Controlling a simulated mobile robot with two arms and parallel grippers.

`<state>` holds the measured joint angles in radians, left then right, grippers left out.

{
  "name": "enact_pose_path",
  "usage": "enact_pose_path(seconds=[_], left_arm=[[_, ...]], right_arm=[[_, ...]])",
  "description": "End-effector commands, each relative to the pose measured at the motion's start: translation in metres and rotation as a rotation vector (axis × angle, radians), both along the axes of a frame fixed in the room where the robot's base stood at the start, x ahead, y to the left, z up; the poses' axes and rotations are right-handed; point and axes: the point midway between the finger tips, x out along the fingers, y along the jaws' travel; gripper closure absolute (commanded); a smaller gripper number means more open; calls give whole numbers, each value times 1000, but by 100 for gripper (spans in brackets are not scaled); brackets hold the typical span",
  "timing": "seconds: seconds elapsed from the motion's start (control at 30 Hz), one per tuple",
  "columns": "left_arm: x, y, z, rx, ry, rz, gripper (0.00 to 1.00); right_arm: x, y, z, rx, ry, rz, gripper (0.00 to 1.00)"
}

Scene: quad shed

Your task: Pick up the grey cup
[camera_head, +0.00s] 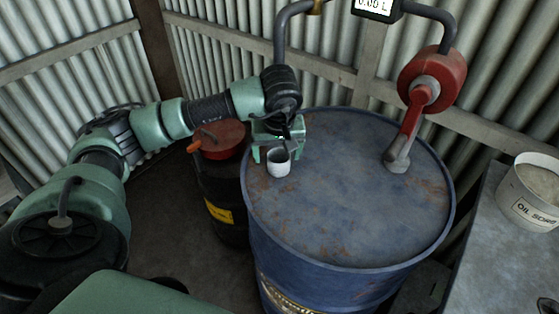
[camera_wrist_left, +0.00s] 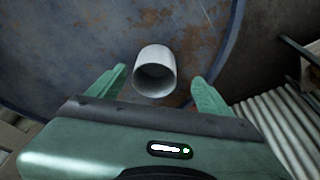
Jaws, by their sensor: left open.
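The grey cup (camera_head: 279,165) stands upright on the blue drum (camera_head: 352,215), near the left part of its rim. My left gripper (camera_head: 277,153) is open and reaches in over the drum at the cup. In the left wrist view the cup (camera_wrist_left: 155,80) shows between the tips of the two green fingers (camera_wrist_left: 158,78), with a gap on each side. I cannot tell how far its base lies beyond the fingertips. My right gripper is not in view.
A red hand pump (camera_head: 432,80) stands on the drum's far right. A dark drum with a red top (camera_head: 222,138) is to the left. A white bucket (camera_head: 530,195) sits on a grey surface at right. The drum's front top is clear. Corrugated walls (camera_head: 225,62) close the back.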

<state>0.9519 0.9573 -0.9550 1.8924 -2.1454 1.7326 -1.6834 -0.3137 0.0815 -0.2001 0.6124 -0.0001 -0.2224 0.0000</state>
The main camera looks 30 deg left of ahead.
Motion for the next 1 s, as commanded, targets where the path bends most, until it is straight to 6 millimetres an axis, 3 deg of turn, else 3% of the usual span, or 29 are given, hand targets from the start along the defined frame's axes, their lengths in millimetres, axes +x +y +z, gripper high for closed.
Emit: enact_pose_path(seconds=[0.1,0.27,0.4,0.53,0.77,1.0], left_arm=[[8,1,-15,-1,6,0,20],[12,4,-34,-2,1,1,20],[13,5,-38,-1,0,0,20],[13,5,-38,-1,0,0,20],[13,5,-38,-1,0,0,84],[13,5,-37,-2,-1,0,86]], right_arm=[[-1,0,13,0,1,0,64],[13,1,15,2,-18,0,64],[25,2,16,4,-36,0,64],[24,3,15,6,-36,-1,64],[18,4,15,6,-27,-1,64],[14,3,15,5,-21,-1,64]])
